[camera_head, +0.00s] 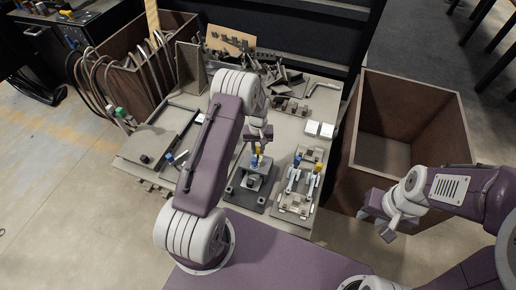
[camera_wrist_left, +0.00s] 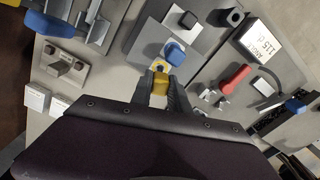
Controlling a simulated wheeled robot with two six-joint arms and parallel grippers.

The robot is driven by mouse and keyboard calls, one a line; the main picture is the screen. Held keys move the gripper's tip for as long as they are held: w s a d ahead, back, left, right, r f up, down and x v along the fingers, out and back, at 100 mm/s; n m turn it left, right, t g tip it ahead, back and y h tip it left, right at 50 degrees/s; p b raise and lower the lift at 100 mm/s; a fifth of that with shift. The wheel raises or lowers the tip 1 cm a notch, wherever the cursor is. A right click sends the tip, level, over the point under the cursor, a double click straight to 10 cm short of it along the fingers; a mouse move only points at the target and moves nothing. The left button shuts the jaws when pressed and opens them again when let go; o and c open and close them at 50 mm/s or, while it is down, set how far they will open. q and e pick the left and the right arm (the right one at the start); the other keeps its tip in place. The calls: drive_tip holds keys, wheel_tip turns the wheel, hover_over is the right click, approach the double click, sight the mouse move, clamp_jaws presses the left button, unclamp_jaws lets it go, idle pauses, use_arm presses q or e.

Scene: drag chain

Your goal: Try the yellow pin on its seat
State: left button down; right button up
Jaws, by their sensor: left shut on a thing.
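My left gripper (camera_head: 257,149) is shut on the yellow pin (camera_wrist_left: 158,84), which shows between its fingers in the left wrist view. In the head view the yellow pin (camera_head: 259,151) is small and partly hidden by the fingers. It is held over the dark fixture (camera_head: 247,192), close to a blue-topped part (camera_wrist_left: 174,54). I cannot tell whether the pin touches its seat. My right gripper (camera_head: 376,222) is empty, away from the table in front of the brown bin, with its fingertips apart.
A plate with blue and yellow-topped clamps (camera_head: 295,190) lies right of the fixture. White blocks (camera_head: 319,129) and brackets lie behind. An open brown bin (camera_head: 400,135) stands right of the table; a box of cables (camera_head: 135,70) stands back left.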

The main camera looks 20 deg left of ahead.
sight(258, 155)
use_arm(q)
drive_tip(key=shift+f+b, duration=1.55)
drive_tip(key=shift+f, duration=0.85)
drive_tip(key=c, duration=1.2)
unclamp_jaws()
drive_tip(key=shift+o, duration=0.2)
drive_tip(key=shift+r, duration=0.1)
wheel_tip(258, 155, up, 9)
drive_tip(key=p, duration=0.3)
